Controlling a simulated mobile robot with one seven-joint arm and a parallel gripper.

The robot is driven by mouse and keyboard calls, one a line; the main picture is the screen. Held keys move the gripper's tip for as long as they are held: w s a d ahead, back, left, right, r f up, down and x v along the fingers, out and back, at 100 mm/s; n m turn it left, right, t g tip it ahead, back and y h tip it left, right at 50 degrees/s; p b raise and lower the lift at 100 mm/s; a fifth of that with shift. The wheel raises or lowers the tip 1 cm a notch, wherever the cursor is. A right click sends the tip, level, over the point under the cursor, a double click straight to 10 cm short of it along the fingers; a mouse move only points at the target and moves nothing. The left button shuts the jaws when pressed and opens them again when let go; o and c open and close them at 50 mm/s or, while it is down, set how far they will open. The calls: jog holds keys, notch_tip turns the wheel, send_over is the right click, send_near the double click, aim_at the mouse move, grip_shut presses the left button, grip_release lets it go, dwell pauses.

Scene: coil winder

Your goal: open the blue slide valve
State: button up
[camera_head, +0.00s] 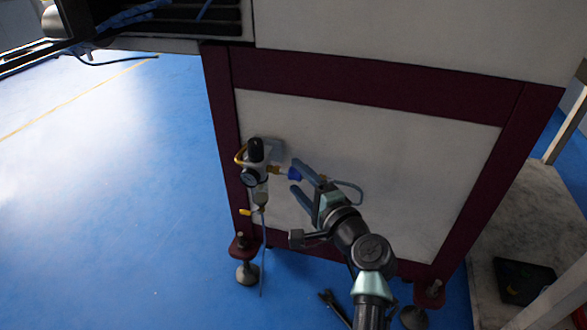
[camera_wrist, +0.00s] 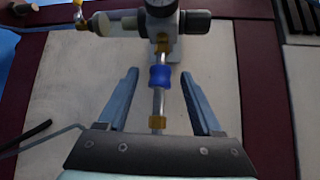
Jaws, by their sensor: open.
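The blue slide valve (camera_head: 294,174) is a small blue sleeve on a thin metal tube, to the right of the air regulator (camera_head: 256,170). In the wrist view the blue slide valve (camera_wrist: 160,76) sits on the upright tube between brass fittings, below the regulator (camera_wrist: 160,25). My gripper (camera_head: 299,177) is open, with its two fingers pointing left at the valve. In the wrist view my gripper (camera_wrist: 159,75) has one finger on each side of the sleeve, with a visible gap on both sides. It holds nothing.
A thin hose loops behind my gripper. Blue floor (camera_head: 110,200) lies open at left.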

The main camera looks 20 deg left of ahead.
jog(key=p+v, duration=0.3)
jog(key=v, duration=0.7)
jog(key=shift+p, duration=0.4)
